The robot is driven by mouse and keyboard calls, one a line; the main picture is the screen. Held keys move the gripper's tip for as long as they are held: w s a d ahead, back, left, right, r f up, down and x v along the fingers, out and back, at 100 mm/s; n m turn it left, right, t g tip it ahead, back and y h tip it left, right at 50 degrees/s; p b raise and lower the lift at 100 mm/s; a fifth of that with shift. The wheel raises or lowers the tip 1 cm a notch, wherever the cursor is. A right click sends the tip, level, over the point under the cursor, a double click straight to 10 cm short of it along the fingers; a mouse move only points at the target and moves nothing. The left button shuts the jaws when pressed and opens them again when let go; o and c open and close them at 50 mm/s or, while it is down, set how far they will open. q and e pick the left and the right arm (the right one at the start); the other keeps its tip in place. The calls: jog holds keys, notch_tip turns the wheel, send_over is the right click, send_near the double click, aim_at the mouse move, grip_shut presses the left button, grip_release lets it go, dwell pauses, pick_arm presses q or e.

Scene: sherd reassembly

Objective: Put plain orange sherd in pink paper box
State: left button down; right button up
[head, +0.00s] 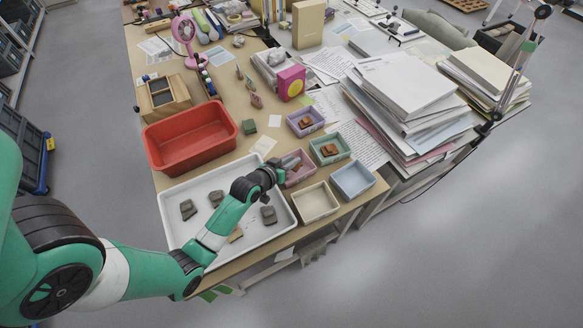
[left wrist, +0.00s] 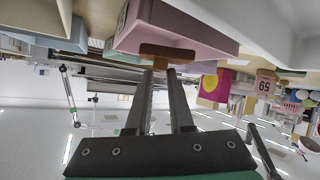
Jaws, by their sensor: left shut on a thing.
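My left gripper (head: 289,164) reaches over the white tray to the pink paper box (head: 302,180). In the left wrist view its two fingers (left wrist: 163,72) are shut on a brownish-orange sherd (left wrist: 167,51), close against the pink box (left wrist: 185,33). In the head view the gripper covers part of the box, and I cannot tell whether the sherd touches the box floor. My right gripper is not in view.
A lilac box (head: 318,126) and a green box (head: 341,158) hold orange-brown sherds. A cream box (head: 315,203) and a blue box (head: 352,180) look empty. The white tray (head: 172,228) holds several sherds. A red bin (head: 161,157) stands behind it.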

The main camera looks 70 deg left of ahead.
pick_arm(q)
jog(key=shift+w+a+f+b, duration=0.1)
jog(key=shift+f+b, duration=0.65)
jog(key=shift+f, duration=1)
jog(key=c, duration=0.8)
grip_release()
jog(key=shift+r, duration=0.25)
jog(key=p+v, duration=0.4)
jog(key=v, duration=0.8)
jog(key=shift+f+p, duration=0.2)
jog(key=shift+p, duration=0.2)
